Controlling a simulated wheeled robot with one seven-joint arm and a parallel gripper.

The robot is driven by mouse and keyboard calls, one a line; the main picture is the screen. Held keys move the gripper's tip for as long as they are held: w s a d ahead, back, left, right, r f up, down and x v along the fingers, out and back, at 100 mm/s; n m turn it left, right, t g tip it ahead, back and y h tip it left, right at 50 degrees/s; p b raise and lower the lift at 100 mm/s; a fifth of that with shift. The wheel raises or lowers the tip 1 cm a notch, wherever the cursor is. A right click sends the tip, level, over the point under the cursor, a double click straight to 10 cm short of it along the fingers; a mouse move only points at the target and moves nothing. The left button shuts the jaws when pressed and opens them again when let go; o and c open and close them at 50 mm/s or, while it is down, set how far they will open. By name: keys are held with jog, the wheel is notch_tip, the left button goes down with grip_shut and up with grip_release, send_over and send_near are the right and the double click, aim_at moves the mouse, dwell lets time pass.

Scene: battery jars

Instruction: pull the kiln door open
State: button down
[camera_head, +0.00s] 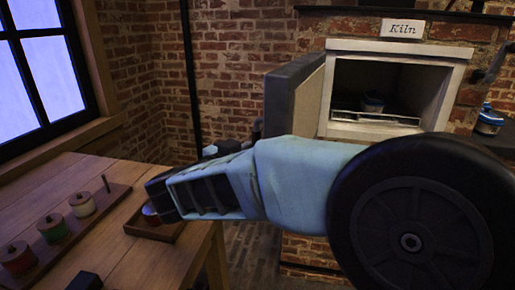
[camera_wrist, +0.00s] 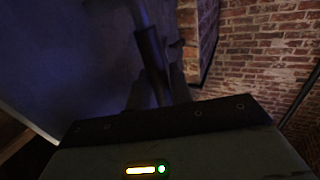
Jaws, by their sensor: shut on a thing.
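The kiln (camera_head: 340,120) stands in the brick wall under a "Kiln" sign. Its grey door (camera_head: 295,100) stands swung out to the left, so the chamber shows. In the wrist view the door's dark face (camera_wrist: 60,50) fills the left side. The door's dark bar handle (camera_wrist: 150,50) runs between the fingers of my gripper (camera_wrist: 157,92), which is shut on it. In the head view my arm crosses in front of the door's lower part and hides most of the gripper and handle.
A wooden table (camera_head: 120,175) at left bears a rack with several coloured spools (camera_head: 53,228) and a small tray (camera_head: 168,232).

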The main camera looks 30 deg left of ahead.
jog(key=shift+w+d+r, duration=0.1)
jog(key=shift+w+r, duration=0.1)
jog(key=c, duration=1.3)
grip_release()
jog(key=shift+f, duration=0.1)
jog(key=shift+s, duration=0.15)
jog(key=shift+s, duration=0.3)
jog(key=v, duration=1.6)
jog(key=shift+s+a+b, duration=0.2)
jog(key=shift+s+b, duration=0.1)
jog(key=shift+b, duration=0.1)
